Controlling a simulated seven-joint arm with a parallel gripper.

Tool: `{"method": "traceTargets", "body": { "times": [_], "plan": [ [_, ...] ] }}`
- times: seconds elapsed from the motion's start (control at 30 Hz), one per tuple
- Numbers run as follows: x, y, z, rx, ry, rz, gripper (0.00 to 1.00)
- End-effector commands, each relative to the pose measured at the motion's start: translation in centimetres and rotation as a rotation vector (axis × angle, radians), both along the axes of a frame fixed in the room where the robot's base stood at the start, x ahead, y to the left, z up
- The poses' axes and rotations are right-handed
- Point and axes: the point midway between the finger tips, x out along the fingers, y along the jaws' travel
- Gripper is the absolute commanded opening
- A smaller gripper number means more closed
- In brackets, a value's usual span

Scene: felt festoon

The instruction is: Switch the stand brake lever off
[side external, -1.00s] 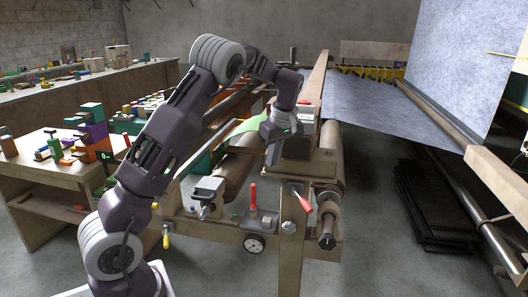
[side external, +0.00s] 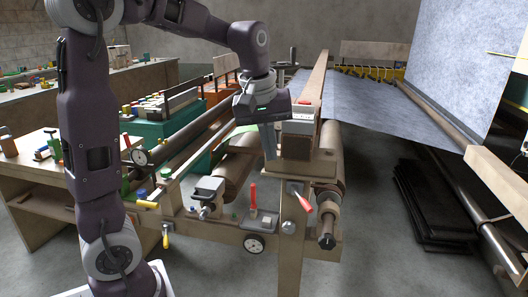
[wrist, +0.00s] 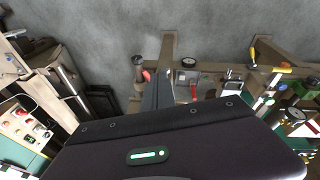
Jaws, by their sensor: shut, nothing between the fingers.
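Two red-handled levers show on the wooden stand, and I cannot tell by label which is the brake. One red lever (side external: 302,201) hangs tilted on the front post; its red end shows in the wrist view (wrist: 147,75). The other red lever (side external: 253,195) stands upright on a grey plate above a round dial; it also shows in the wrist view (wrist: 193,91). My gripper (side external: 269,153) points down above the stand, left of the grey box and higher than both levers, touching neither. Its fingers (wrist: 158,80) are together and empty.
A grey control box (side external: 302,120) with a red top stands on the post beside my gripper. A clamp vise (side external: 207,192) and a dial (side external: 254,244) sit on the lower rail. Wide rollers run behind. Floor in front of the stand is clear.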

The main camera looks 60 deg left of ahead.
Motion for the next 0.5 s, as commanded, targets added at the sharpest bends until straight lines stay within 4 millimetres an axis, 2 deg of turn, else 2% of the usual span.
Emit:
{"method": "traceTargets", "body": {
  "times": [0.2, 0.5],
  "plan": [
    [-2.5, -2.2, 1.0, 0.009, -0.029, -0.132, 0.00],
    [-3.5, -3.0, 1.2, 0.015, -0.039, -0.185, 0.00]
  ]
}}
